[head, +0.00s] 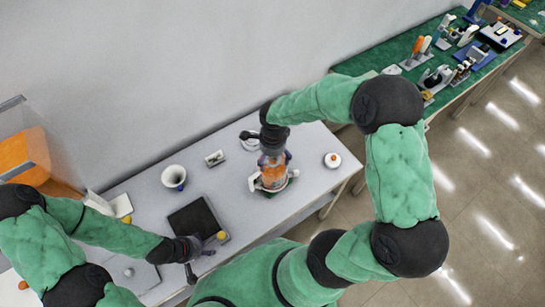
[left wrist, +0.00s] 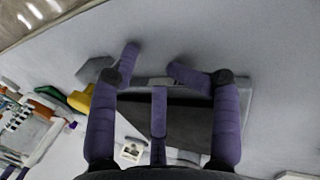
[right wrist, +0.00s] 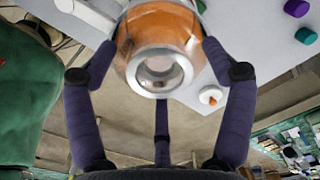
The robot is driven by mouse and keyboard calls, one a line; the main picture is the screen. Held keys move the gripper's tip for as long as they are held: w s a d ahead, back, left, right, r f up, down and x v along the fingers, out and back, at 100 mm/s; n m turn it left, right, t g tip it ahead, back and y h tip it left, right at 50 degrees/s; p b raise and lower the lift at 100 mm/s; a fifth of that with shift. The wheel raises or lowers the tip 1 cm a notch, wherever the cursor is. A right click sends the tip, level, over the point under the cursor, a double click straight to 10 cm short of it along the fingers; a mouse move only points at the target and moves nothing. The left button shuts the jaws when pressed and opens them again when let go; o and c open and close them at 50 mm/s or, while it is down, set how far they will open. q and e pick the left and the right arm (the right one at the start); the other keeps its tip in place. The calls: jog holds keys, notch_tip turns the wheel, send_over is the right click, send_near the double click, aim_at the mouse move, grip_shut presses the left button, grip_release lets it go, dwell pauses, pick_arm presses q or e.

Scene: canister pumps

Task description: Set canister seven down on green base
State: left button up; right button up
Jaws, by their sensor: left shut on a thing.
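A clear canister with orange contents (head: 271,177) stands upright on the grey table, with a white handle at its left. Green (head: 293,175) shows around its foot, but I cannot tell how it is seated. Its number is not readable. My right gripper (head: 273,150) is over it; in the right wrist view the fingers lie on either side of the canister (right wrist: 140,30), and contact is unclear. My left gripper (head: 203,246) is shut at the near edge of a dark plate (head: 192,219); the left wrist view shows the plate's grey edge between its fingertips (left wrist: 155,68).
A white funnel-like cup (head: 173,177), a small white block (head: 215,158) and a white disc with an orange knob (head: 332,160) stand on the table. An orange bin (head: 22,154) is at the left. A green bench (head: 395,60) with tools is at the back right.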

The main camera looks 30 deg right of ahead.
pick_arm(q)
jog(key=shift+w, duration=0.15)
pick_arm(e)
jog(key=shift+r, duration=0.3)
pick_arm(q)
jog(key=shift+w, duration=0.2)
pick_arm(e)
notch_tip(320, 180, up, 7)
jog(key=shift+s+r, duration=0.15)
jog(key=shift+r, duration=0.05)
